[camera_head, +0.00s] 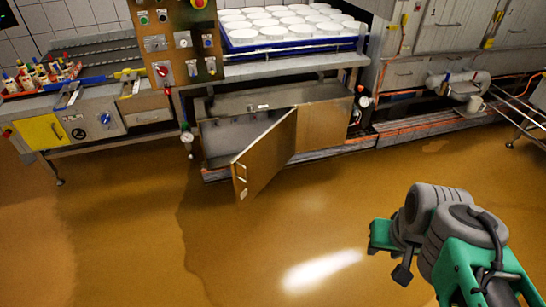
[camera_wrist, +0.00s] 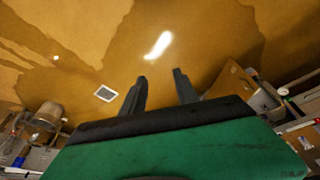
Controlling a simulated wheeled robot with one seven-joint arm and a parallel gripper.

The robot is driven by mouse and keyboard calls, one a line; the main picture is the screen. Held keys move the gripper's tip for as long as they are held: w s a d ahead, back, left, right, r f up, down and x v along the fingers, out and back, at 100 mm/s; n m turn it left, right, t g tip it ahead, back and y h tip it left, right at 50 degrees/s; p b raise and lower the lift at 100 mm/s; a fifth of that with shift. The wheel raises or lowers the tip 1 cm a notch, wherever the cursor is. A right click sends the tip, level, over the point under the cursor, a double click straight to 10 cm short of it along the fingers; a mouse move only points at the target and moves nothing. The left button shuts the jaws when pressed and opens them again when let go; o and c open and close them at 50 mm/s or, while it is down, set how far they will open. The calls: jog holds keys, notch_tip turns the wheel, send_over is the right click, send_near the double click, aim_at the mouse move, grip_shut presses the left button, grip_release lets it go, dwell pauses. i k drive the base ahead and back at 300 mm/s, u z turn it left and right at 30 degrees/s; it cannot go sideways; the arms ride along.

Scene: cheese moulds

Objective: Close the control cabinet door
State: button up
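The control cabinet (camera_head: 222,133) is a low metal box under the bench in the middle of the head view. Its door (camera_head: 266,157) stands open, swung out toward me, with its hinge side near the middle of the cabinet front. The left part of the inside shows. The door also appears at the right in the wrist view (camera_wrist: 233,82). My gripper (camera_wrist: 160,80) has its two dark fingers apart with only floor between them. In the head view my green and grey arm is at the lower right, well apart from the door; the fingers are hard to make out there.
Wet brown floor (camera_head: 330,230) lies clear between my arm and the cabinet. Above the cabinet is a blue tray (camera_head: 290,46) of white moulds. A control panel (camera_head: 178,40) stands left of it. Pipes and a metal cup (camera_head: 471,106) are at the right.

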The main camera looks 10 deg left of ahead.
aim_at(254, 168)
jog(key=k, duration=0.65)
jog(key=u, duration=0.7)
jog(key=i, duration=0.8)
jog(key=u, duration=1.05)
jog(key=i, duration=1.3)
jog(key=z, duration=0.2)
